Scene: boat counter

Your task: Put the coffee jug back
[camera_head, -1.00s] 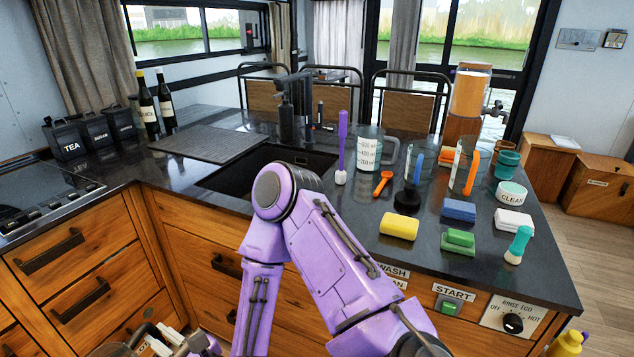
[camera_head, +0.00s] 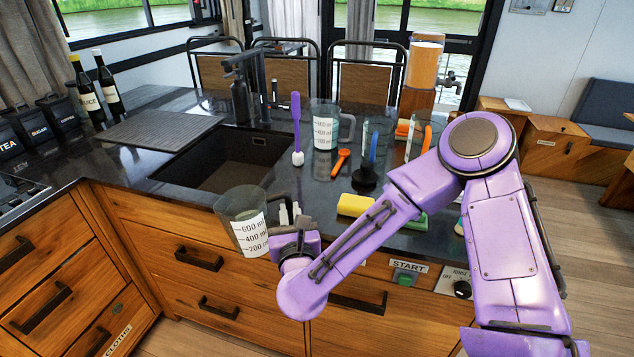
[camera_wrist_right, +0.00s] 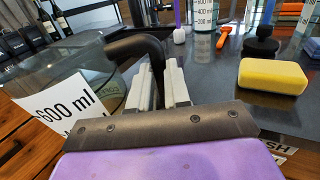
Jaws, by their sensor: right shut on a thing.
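My right gripper (camera_head: 291,214) is shut on the dark handle of a clear glass jug (camera_head: 240,203) with a white 600/400/200 ml label. It holds the jug, slightly tilted, in front of the counter's front edge, near the sink. In the right wrist view, the fingers of the gripper (camera_wrist_right: 158,84) close around the handle, and the jug (camera_wrist_right: 30,85) is at the left. A similar measuring jug (camera_head: 324,130) stands on the counter. My left gripper is out of view.
The sink (camera_head: 215,170) lies behind the held jug. A purple brush (camera_head: 296,130), an orange scoop (camera_head: 341,162), a black-based tool (camera_head: 364,180) and a yellow sponge (camera_head: 356,205) stand or lie to its right. The dark mat (camera_head: 160,130) left of the sink is bare.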

